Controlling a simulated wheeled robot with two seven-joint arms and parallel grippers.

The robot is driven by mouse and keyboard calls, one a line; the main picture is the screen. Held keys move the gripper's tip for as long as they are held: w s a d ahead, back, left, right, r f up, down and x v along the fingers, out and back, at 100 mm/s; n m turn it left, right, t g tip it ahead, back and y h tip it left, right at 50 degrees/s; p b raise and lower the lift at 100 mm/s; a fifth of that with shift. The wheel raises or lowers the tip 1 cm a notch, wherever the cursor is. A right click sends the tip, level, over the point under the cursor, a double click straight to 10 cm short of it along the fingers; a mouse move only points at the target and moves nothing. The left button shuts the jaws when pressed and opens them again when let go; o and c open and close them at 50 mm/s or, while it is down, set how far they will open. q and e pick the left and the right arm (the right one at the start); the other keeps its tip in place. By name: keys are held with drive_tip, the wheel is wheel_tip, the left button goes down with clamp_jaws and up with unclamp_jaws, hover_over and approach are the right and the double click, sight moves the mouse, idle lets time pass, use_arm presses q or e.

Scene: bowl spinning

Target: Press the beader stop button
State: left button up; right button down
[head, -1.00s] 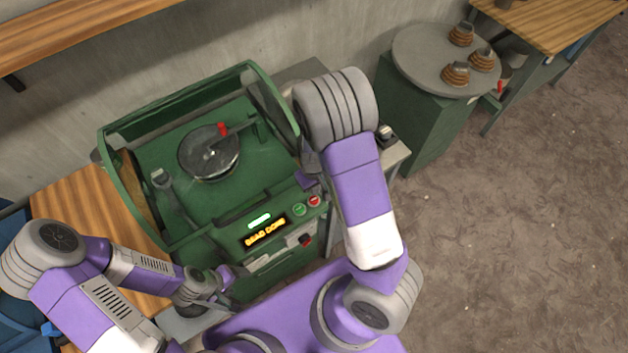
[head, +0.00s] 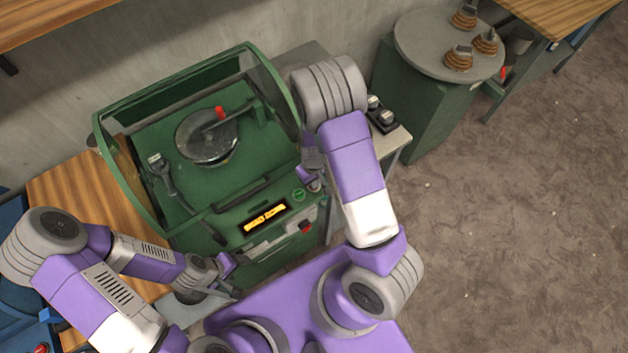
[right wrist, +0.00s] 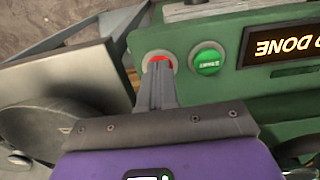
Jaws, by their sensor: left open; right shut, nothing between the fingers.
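The green beading machine (head: 225,205) stands in front of me. On its front panel, a green button (head: 299,194) sits beside a lit display (head: 265,218). In the right wrist view the red stop button (right wrist: 162,58) is partly covered by my right gripper (right wrist: 158,72). That gripper is shut and empty, its fingertips at the button's face; whether they touch it or press it in is hard to tell. In the head view my right gripper (head: 314,180) hides the red button. My left gripper (head: 228,280) is open and empty, low in front of the machine.
The machine's lid frame (head: 118,180) is raised around a round disc (head: 207,137). A wooden table (head: 85,215) is to the left. A round grey turntable (head: 425,48) with brown stacked pieces stands at the back right. Open floor (head: 520,230) lies to the right.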

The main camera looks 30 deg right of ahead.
drive_tip(key=shift+s+a+f, duration=0.1)
drive_tip(key=shift+s+f, duration=0.2)
drive_tip(key=shift+f, duration=0.3)
drive_tip(key=shift+s+a+r, duration=0.1)
drive_tip(key=shift+s, duration=0.1)
use_arm(q)
drive_tip(key=shift+s+f, duration=0.2)
drive_tip(key=shift+f, duration=0.15)
drive_tip(key=shift+a, duration=0.1)
use_arm(e)
drive_tip(key=shift+r, duration=0.1)
drive_tip(key=shift+w+r+p, duration=0.1)
drive_tip(key=shift+r+p, duration=0.2)
drive_tip(key=shift+p, duration=0.05)
drive_tip(key=r+p, duration=0.2)
drive_tip(key=r, duration=0.1)
drive_tip(key=r+p, duration=0.2)
drive_tip(key=shift+w+r, duration=0.15)
drive_tip(key=shift+w, duration=0.2)
use_arm(q)
wheel_tip(320, 180, up, 6)
drive_tip(key=p, duration=0.1)
drive_tip(key=shift+w, duration=0.25)
use_arm(e)
wheel_tip(320, 180, up, 9)
